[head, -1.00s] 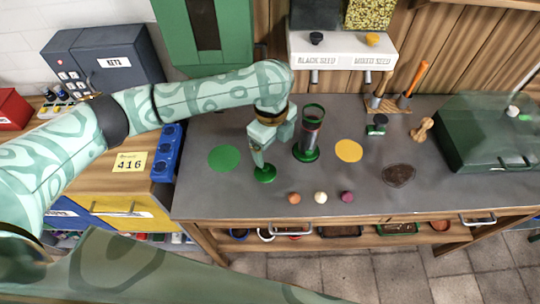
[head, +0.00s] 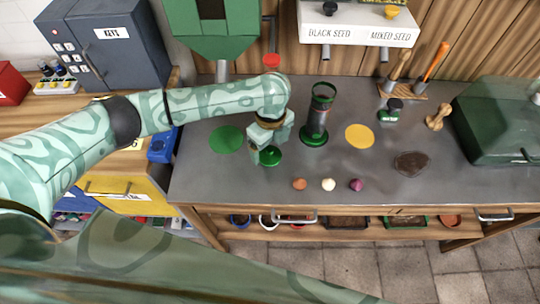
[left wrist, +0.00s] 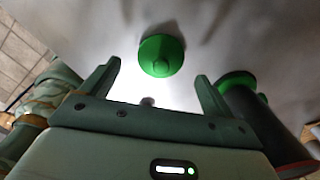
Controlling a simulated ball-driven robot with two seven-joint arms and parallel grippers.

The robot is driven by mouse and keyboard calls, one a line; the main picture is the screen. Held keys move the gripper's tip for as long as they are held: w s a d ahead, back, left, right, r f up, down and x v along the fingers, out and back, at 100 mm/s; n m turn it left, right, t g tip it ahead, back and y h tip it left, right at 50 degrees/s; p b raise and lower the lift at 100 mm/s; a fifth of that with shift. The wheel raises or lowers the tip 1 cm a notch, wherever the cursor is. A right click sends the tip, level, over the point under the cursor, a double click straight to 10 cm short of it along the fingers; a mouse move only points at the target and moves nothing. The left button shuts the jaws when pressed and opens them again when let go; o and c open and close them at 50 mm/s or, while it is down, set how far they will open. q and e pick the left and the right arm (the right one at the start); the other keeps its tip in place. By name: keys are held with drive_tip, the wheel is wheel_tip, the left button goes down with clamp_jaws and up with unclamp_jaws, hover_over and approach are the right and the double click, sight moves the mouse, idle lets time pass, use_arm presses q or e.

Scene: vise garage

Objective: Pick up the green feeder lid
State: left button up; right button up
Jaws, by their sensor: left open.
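The green feeder lid (head: 270,157) is a small round disc with a knob, lying on the grey bench top between the green circle and the feeder tube. In the left wrist view the lid (left wrist: 161,57) lies just beyond the fingertips, roughly midway between them, with its knob facing me. My left gripper (head: 264,150) is over the bench beside the lid and partly overlaps it in the head view. In the left wrist view the gripper (left wrist: 153,78) is open and empty. My right gripper is not in view.
The upright feeder tube (head: 316,117) on its green base stands close to the right of the gripper; it also shows in the left wrist view (left wrist: 260,115). Orange, white and purple balls (head: 328,184) lie near the front edge. A yellow circle (head: 360,136) is flat on the bench.

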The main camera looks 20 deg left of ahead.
sight(269, 149)
use_arm(q)
drive_tip(key=f, duration=0.1)
drive_tip(key=f+b, duration=0.1)
drive_tip(key=f, duration=0.1)
drive_tip(key=shift+w+a+f, duration=0.1)
drive_tip(key=shift+w+a, duration=0.05)
drive_tip(key=shift+a, duration=0.05)
drive_tip(key=shift+c, duration=0.9)
drive_tip(key=c, duration=1)
